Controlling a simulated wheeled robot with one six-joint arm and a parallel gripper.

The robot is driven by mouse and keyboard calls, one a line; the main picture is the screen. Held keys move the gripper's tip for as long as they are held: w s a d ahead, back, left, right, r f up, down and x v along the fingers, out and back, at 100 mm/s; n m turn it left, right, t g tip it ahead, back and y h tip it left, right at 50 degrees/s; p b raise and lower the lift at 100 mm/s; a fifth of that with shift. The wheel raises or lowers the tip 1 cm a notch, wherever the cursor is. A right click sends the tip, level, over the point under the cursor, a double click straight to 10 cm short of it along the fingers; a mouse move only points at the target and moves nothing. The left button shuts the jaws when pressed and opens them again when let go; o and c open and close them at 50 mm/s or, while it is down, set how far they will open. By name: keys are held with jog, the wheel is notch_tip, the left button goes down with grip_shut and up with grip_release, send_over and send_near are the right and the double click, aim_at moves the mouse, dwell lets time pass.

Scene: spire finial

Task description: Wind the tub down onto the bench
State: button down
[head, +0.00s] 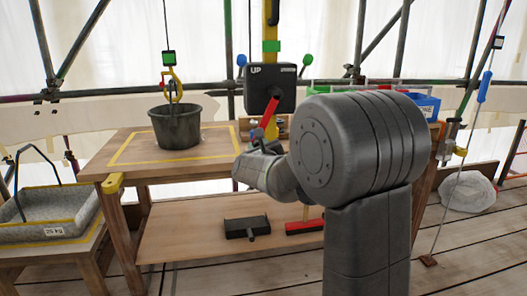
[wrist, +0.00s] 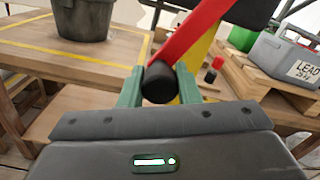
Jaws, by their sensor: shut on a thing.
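The dark grey tub (head: 176,128) hangs from a yellow hook (head: 172,85) on a cable, over the yellow-taped square on the wooden bench (head: 125,143). It also shows at the upper left of the wrist view (wrist: 84,17). Its base looks at or just above the bench top; I cannot tell whether it touches. A black winch box (head: 270,90) marked UP is on a yellow post, with a red crank arm (head: 269,113). In the wrist view my gripper (wrist: 158,84) is shut on the black crank handle (wrist: 157,80) at the end of the red arm (wrist: 198,30).
A grey tray marked 25 kg (head: 45,214) stands on a low table at left. A black tool (head: 246,228) and a red one (head: 304,227) lie on the lower shelf. A grey box marked LEAD (wrist: 285,62) is at right in the wrist view.

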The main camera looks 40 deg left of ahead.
jog(key=shift+s, duration=0.15)
jog(key=c, duration=1.1)
grip_release()
jog(key=shift+a, duration=0.1)
jog(key=shift+o, duration=0.2)
jog(key=v, duration=1.3)
jog(key=shift+s+d, duration=0.25)
jog(key=shift+d, duration=0.05)
jog(key=shift+w+a, duration=0.1)
jog(key=shift+a, duration=0.05)
jog(key=x, duration=1.3)
jog(key=shift+w+a, duration=0.15)
jog(key=shift+w, duration=0.1)
jog(key=shift+s, duration=0.1)
